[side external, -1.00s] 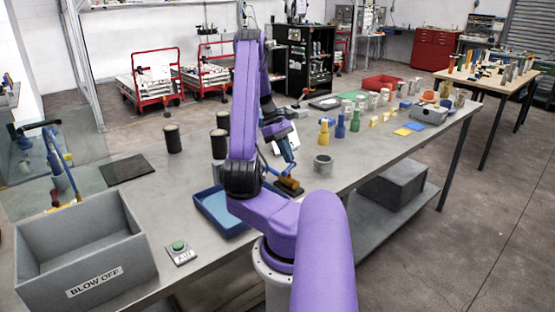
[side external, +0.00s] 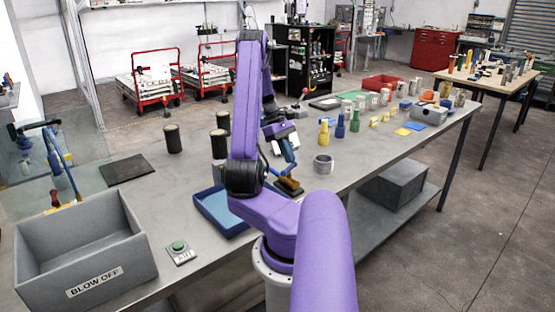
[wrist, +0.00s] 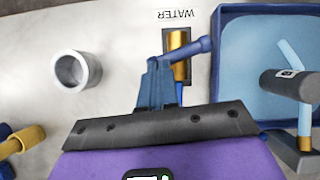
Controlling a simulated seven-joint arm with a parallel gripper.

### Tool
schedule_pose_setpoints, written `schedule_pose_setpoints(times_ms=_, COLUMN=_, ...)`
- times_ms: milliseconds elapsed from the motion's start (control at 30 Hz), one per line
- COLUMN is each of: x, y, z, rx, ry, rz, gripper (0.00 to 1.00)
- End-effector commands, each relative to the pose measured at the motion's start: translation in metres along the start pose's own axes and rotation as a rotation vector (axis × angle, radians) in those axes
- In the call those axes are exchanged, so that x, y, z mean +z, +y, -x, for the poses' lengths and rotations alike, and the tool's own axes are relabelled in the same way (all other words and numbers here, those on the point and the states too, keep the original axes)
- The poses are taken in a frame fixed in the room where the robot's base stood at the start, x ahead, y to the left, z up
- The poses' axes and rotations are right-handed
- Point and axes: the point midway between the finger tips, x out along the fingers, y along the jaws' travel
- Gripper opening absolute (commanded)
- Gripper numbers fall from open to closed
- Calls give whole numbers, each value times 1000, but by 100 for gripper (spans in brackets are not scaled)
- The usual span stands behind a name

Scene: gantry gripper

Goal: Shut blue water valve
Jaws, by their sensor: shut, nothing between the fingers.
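The brass water valve (wrist: 179,72) with its blue lever (wrist: 190,48) sits on a dark plate on the bench, by a label reading WATER. In the wrist view the lever lies slantwise across the brass body. My gripper (wrist: 157,64) is shut and empty, its blue fingers beside the lever's left end. I cannot tell whether they touch it. In the side external view my gripper (side external: 292,160) reaches down just over the valve's dark base (side external: 288,188), and much of the valve is hidden.
A grey cup (side external: 323,164) stands right of the valve. A blue tray (side external: 212,212) lies left, with a grey-headed, brass-necked fixture (wrist: 290,85) by it in the wrist view.

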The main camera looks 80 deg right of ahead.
Motion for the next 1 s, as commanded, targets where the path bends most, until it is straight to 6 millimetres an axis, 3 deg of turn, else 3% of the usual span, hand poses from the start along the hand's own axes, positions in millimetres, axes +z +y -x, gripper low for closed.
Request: schedule_pose_setpoints(times_ms=1000, x=2, y=2, z=-1, rx=-35, ry=-1, rz=-60, gripper=0)
